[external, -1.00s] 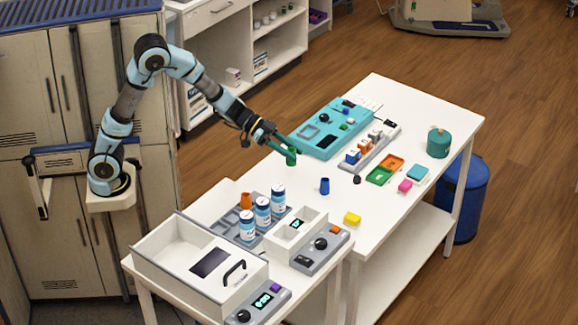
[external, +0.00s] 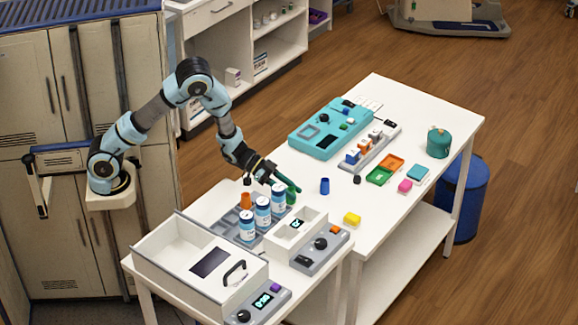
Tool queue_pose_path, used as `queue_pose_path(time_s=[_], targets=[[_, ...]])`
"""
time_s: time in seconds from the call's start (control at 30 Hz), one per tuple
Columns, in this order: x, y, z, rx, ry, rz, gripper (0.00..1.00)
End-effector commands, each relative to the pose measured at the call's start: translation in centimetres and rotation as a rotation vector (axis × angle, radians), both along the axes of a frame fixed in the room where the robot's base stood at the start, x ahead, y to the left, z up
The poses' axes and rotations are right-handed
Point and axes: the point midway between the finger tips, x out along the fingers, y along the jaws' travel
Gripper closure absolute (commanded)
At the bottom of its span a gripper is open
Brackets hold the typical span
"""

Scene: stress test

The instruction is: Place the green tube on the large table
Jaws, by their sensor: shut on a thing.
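The green tube (external: 291,194) is at the end of my gripper (external: 283,182), which is shut on it. The gripper and tube are close behind the row of white-and-blue bottles, near the rear right corner of the grey rack. Whether the tube touches the surface below cannot be told. The large white table (external: 384,245) stretches from the middle to the back right, and much of its front middle is bare.
Blue-labelled bottles (external: 263,211) and an orange cup (external: 246,201) stand in the grey rack. A white bin (external: 296,230), a blue cup (external: 325,186) and a yellow block (external: 352,218) are nearby. A teal panel (external: 306,134) lies further back.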

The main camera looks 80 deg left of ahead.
Motion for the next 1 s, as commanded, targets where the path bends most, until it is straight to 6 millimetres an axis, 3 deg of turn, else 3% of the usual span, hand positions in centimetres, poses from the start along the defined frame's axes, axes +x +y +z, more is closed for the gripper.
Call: queue_pose_path(time_s=[0.13,0.53,0.57,0.8,1.0], targets=[[0.0,0.0,-1.5,-0.001,0.001,0.000,1.00],[0.0,0.0,-2.0,-0.001,-0.002,0.000,1.00],[0.0,0.0,-1.9,0.000,-0.002,0.000,0.61],[0.0,0.0,-1.8,-0.001,-0.002,0.000,0.34],[0.0,0.0,-1.8,-0.001,-0.002,0.000,0.33]])
